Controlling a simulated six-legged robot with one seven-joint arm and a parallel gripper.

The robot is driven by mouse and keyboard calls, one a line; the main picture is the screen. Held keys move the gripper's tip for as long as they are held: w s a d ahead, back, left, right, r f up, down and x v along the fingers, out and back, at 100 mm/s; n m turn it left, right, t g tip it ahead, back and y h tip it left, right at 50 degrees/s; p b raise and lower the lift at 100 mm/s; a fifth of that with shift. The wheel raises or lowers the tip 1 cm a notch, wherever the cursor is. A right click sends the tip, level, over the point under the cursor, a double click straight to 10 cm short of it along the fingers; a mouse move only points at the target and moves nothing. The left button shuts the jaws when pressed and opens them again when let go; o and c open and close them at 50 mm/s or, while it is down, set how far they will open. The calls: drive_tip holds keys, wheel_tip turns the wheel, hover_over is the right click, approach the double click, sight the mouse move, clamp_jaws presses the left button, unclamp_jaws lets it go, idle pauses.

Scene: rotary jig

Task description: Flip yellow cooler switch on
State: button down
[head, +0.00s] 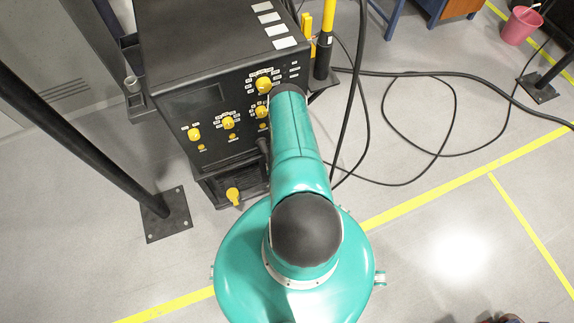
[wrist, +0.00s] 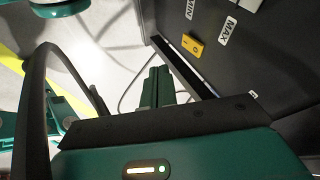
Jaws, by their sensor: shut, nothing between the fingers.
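A black machine (head: 190,50) stands ahead, with yellow knobs on its front panel. Among them are an upper knob (head: 264,85), a left knob (head: 194,134) and a lower yellow handle (head: 234,195). In the wrist view a small yellow switch-like piece (wrist: 192,45) with a dark mark sits on a dark panel, near MIN and MAX labels. I cannot read which yellow part is the cooler switch. My gripper (wrist: 158,84) is shut and empty, apart from the yellow piece and below it in the picture. In the head view my arm hides the gripper and part of the panel.
Black cables (head: 400,150) loop over the floor to the right of the machine. A black post with a base plate (head: 166,214) stands at the left. A pink bucket (head: 521,25) is at the far right. The floor at the right is mostly clear.

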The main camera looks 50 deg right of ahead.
drive_tip(key=w+d+f, duration=0.4)
drive_tip(key=d+f, duration=0.1)
drive_tip(key=shift+w, duration=0.3)
drive_tip(key=shift+f, duration=0.1)
drive_tip(key=shift+w+d+f, duration=0.1)
drive_tip(key=shift+w+d, duration=0.1)
idle(0.3)
